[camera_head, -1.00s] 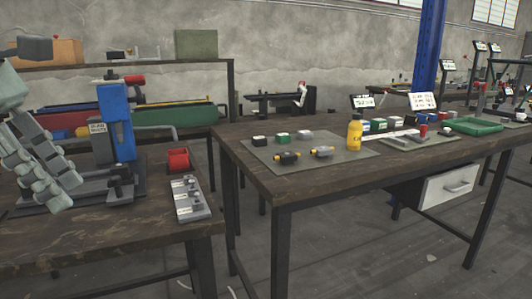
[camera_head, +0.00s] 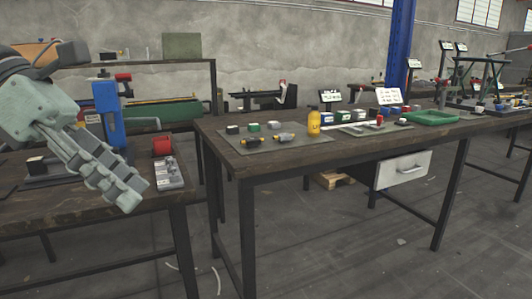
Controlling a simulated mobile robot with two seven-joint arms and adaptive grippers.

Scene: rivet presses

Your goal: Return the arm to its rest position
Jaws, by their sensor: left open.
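My left gripper (camera_head: 128,192) comes in from the left, pale grey-green with segmented fingers pointing down and to the right. It is open, with nothing seen between its fingers. My right gripper is not in view.
On the left bench, a red cup (camera_head: 162,146) and a grey fixture block (camera_head: 168,173) stand right of the gripper. The middle bench (camera_head: 300,164) holds a mat with small parts, a yellow bottle (camera_head: 313,123) and a green tray (camera_head: 431,118). A floor gap separates the benches.

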